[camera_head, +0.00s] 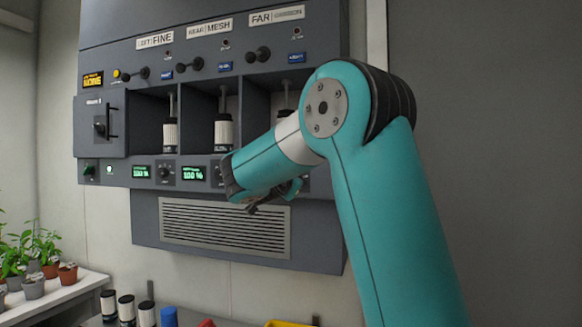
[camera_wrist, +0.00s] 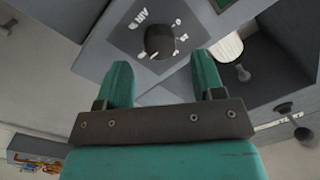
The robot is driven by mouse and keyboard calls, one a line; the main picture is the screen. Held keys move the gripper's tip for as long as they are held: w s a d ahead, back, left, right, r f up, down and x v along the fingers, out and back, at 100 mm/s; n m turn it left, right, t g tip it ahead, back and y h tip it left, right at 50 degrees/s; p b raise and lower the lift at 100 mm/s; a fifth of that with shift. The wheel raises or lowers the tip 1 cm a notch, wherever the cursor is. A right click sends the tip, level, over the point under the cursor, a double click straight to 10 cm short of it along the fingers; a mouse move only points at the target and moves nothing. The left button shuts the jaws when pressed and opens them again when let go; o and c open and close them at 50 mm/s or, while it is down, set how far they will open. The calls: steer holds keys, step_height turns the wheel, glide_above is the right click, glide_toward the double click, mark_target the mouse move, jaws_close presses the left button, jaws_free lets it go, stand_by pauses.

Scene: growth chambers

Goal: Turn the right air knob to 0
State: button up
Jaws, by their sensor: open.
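A dark round knob (camera_wrist: 160,41) with white tick marks and lettering that begins "AIR" shows in the wrist view. It lies just beyond and between the fingertips of my gripper (camera_wrist: 162,68), which is open and empty. The fingers appear apart from the knob. In the head view my gripper (camera_head: 276,199) is at the lower right of the grey panel (camera_head: 140,105). My arm hides the right end of the knob row there. The left dial (camera_head: 165,172) shows between two green displays (camera_head: 141,172), (camera_head: 194,173).
Bays above the dial row hold black-and-white cylinders (camera_head: 222,133). Levers (camera_head: 258,54) stick out above the bays. A vent grille (camera_head: 225,226) is below. Potted plants (camera_head: 34,286) stand on a shelf at lower left, and bottles (camera_head: 126,308) stand at the bottom.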

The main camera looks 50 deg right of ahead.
steer(key=p+x, duration=0.1)
steer(key=x, duration=0.2)
steer(key=shift+d, duration=0.1)
steer(key=c, duration=0.9)
